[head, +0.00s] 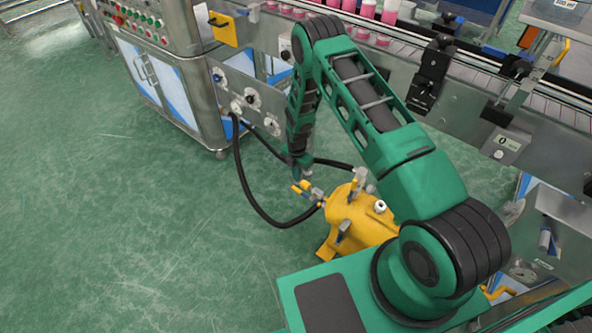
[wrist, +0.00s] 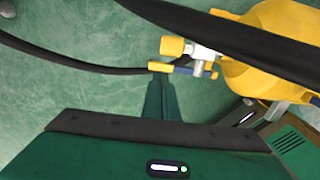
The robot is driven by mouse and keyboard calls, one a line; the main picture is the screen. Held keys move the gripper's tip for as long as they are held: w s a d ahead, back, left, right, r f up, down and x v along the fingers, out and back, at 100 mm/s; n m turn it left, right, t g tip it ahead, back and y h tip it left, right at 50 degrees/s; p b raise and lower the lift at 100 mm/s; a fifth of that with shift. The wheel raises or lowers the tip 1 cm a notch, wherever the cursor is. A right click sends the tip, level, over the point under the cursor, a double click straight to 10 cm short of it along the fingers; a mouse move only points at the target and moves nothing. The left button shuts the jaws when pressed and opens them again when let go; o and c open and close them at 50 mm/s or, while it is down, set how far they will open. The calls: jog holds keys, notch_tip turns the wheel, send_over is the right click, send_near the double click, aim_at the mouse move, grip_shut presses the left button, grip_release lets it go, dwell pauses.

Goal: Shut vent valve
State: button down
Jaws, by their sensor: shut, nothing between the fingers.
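A yellow tank (head: 350,212) stands on the floor beside my base, and part of it shows in the wrist view (wrist: 275,65). On its left side is a metal valve fitting (wrist: 203,54) with a yellow cap (wrist: 173,47) and a yellow-ended lever (wrist: 161,66). I cannot read a label that names it the vent valve. The fitting also shows small in the head view (head: 314,194). My gripper (head: 300,176) is shut and empty, pointing down at the fitting. In the wrist view its fingertips (wrist: 160,78) lie right by the lever's yellow end; contact is unclear.
Black hoses (head: 240,165) loop from the steel cabinet's ports (head: 237,106) to the tank. Another dark hose crosses the wrist view's upper right (wrist: 235,32). A conveyor (head: 480,75) with pink containers runs behind. The green floor (head: 120,220) at left is clear.

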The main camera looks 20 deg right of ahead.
aim_at(296, 188)
jog(key=shift+f, duration=3.2)
jog(key=shift+a, duration=0.1)
